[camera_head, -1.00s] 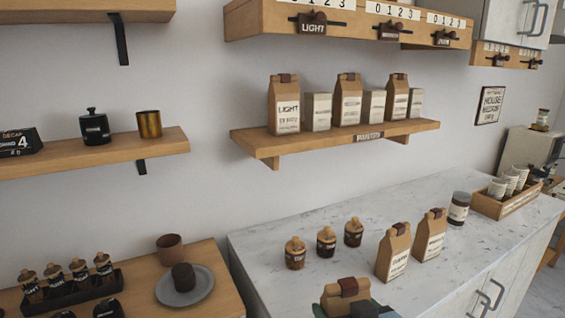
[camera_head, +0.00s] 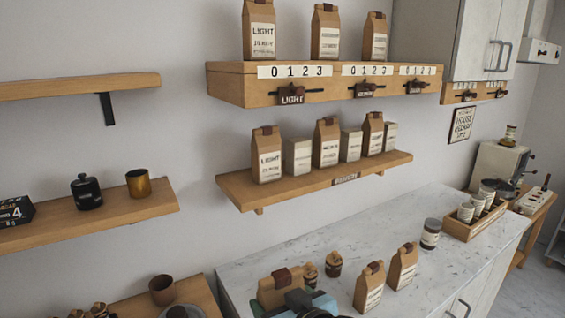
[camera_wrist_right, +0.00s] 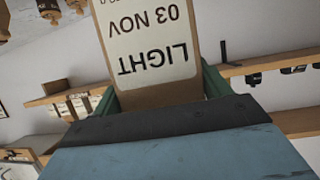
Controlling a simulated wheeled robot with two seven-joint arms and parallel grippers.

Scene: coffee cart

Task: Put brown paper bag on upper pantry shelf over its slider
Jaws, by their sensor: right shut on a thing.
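A brown paper bag (camera_head: 277,290) is in my right gripper (camera_head: 296,302) at the bottom of the head view, low by the counter's left part. The right wrist view shows that bag (camera_wrist_right: 150,95) upside down, its white label reading "LIGHT" and "03 NOV", between the green fingers. The upper pantry shelf (camera_head: 228,88) is a wooden box on the wall, above and beyond the gripper. Its front carries 0-1-2-3 scales with dark sliders; the left slider (camera_head: 291,95) reads "LIGHT". Three brown bags stand on top, the left one (camera_head: 259,30) labelled "LIGHT". My left gripper is out of view.
The lower shelf (camera_head: 240,190) holds brown bags and white boxes. Two brown bags (camera_head: 369,287) (camera_head: 402,267) and small jars stand on the marble counter (camera_head: 350,245). A wooden cup tray (camera_head: 470,226) is at right. Shelves with jars hang at left.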

